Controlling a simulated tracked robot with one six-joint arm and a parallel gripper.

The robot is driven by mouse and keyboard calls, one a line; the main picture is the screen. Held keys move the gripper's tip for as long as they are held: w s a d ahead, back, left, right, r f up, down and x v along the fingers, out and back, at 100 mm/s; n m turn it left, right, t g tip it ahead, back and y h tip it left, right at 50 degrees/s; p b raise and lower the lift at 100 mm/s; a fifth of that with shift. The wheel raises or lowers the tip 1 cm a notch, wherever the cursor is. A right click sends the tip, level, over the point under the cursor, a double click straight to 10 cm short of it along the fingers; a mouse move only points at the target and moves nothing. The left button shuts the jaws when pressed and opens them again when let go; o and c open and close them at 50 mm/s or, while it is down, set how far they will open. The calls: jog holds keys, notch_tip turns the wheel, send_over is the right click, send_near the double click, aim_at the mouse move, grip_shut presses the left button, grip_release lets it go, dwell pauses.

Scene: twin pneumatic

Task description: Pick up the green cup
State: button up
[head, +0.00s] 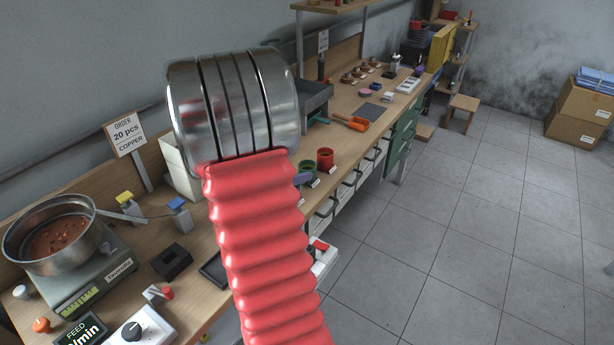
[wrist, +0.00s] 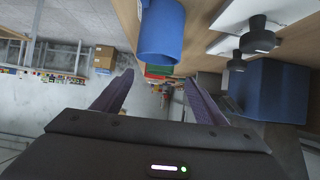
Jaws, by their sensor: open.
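The green cup (head: 308,173) stands on the bench beside the red cup (head: 325,160) in the head view, partly hidden by my arm. In the wrist view a small green shape (wrist: 160,69), seemingly the green cup, shows far off beyond a large blue cup (wrist: 161,32). My gripper (wrist: 159,78) is open and empty, its two dark fingers spread. The green shape lies between the fingertips in the picture but well ahead of them. In the head view my arm hides most of the gripper.
A pan of copper pieces (head: 52,240) sits on a scale (head: 88,270) at the left. Boxes (head: 580,100) stand by the far wall. A blue block (wrist: 270,90) is near the right finger in the wrist view. The floor (head: 470,220) right of the bench is clear.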

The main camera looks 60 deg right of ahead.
aim_at(312, 167)
jog(key=x, duration=0.7)
jog(key=shift+d+f, duration=0.2)
jog(key=shift+d, duration=0.35)
jog(key=shift+f, duration=0.1)
jog(key=shift+x, duration=2.6)
jog(key=shift+d, duration=0.1)
jog(key=shift+r, duration=0.2)
jog(key=shift+c, duration=0.6)
jog(key=c, duration=1.1)
